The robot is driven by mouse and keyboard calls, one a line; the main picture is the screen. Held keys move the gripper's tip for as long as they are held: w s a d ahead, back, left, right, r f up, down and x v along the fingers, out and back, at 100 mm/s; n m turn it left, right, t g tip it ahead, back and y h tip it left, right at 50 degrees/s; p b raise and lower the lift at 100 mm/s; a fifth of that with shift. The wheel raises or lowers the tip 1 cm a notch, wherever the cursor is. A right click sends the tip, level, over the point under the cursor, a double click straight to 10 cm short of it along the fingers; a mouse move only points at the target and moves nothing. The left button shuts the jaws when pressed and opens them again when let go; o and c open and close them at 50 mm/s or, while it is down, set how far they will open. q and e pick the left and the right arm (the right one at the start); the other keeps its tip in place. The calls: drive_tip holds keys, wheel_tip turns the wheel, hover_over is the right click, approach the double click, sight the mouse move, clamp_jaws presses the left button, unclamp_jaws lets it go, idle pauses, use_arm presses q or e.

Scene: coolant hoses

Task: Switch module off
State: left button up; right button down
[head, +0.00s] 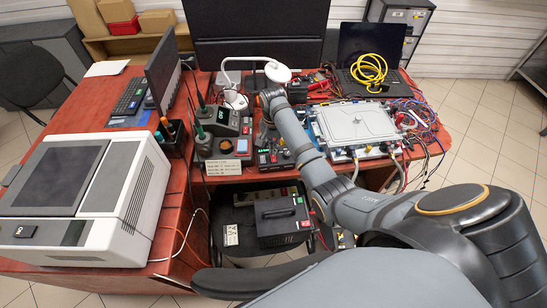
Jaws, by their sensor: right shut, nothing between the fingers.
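A flat module (356,124) with a light grey top plate and blue frame sits on the right part of the red desk, with hoses and cables at its front and right edges. No switch on it can be made out at this size. A small dark box (274,158) with coloured buttons or lights stands to its left. My right arm reaches in from the lower right across the gap between them. My right gripper (266,136) is small and dark, points down just above or behind the small box, and is shut and empty. Contact cannot be told. My left gripper is out of view.
Soldering stations (222,146) and a white lamp (235,98) stand left of my right gripper. A laptop (370,62) with a yellow cable coil is behind the module. A large white machine (85,195) fills the left desk. Loose wires (425,115) crowd the right edge.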

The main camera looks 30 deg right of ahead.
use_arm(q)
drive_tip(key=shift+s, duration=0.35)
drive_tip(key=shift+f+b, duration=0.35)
use_arm(e)
drive_tip(key=shift+s+f, duration=0.1)
drive_tip(key=shift+f, duration=1)
idle(0.4)
wheel_tip(320, 180, up, 7)
drive_tip(key=p, duration=0.9)
drive_tip(key=shift+r, duration=0.1)
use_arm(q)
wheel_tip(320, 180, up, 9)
